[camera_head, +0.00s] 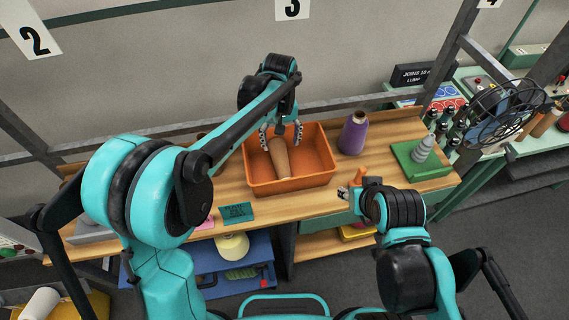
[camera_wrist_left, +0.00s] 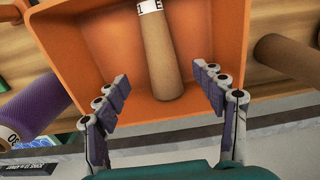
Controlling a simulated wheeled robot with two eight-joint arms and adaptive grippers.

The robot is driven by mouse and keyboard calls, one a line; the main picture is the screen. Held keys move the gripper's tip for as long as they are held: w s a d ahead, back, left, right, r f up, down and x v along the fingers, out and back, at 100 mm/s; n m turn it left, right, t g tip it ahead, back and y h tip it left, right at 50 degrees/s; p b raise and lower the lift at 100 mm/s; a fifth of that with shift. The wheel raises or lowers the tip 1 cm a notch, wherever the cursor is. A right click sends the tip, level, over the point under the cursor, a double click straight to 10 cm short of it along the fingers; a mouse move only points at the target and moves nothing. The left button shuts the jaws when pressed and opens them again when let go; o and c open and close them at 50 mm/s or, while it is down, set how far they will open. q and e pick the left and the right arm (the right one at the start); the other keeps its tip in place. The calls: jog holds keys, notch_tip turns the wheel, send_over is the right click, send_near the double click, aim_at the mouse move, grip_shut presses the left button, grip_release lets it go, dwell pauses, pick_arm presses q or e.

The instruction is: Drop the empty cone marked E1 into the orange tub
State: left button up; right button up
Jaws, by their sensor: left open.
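The brown empty cone (camera_head: 280,158) lies tilted inside the orange tub (camera_head: 321,172) on the wooden bench. In the left wrist view the cone (camera_wrist_left: 161,55) has a white band with a partly cut-off mark starting with E, inside the tub (camera_wrist_left: 95,38). My left gripper (camera_head: 281,132) is over the tub at the cone's far end. In the wrist view its fingers (camera_wrist_left: 162,76) are spread on either side of the cone, apart from it. My right gripper (camera_head: 345,192) is low by the bench's front edge; its jaws are too small to judge.
A purple cone (camera_head: 353,136) stands right of the tub and also shows in the wrist view (camera_wrist_left: 38,104). Another brown cone (camera_wrist_left: 287,62) is outside the tub. A green tray (camera_head: 407,168) holds a grey cone (camera_head: 423,150). A teal card (camera_head: 237,212) lies at the bench's front.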

pick_arm(q)
notch_tip(320, 180, up, 6)
jog(key=shift+f, duration=0.1)
jog(key=shift+s, duration=0.1)
dwell(0.5)
